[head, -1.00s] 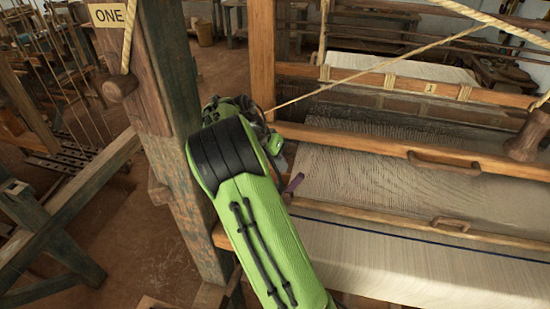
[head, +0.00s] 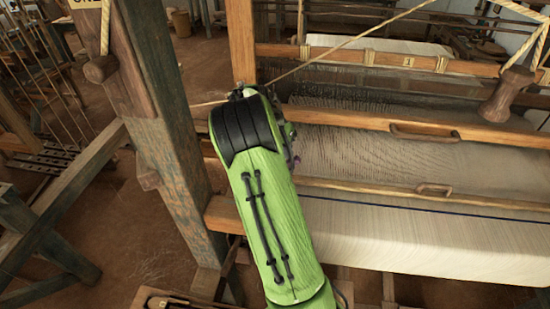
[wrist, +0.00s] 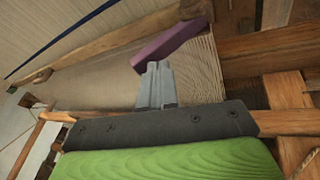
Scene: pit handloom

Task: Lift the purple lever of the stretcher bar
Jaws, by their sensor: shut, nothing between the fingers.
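The purple lever (wrist: 166,43) lies slanted across the wrist view, above the fingertips, at the left end of a wooden bar (wrist: 105,40) that looks like the stretcher bar. In the head view only a sliver of the lever (head: 292,161) shows beside my green arm; the bar (head: 370,193) runs right from there across the cloth. My gripper (wrist: 153,67) is shut and empty, its grey fingertips close to the lever's lower edge. I cannot tell whether they touch it. My arm hides the gripper in the head view.
A thick loom post (head: 165,150) stands left of my arm. A batten with a wooden handle (head: 425,133) crosses behind the bar. Pale cloth (head: 400,235) with a blue line spreads to the right. A slanted rope (head: 340,48) passes above.

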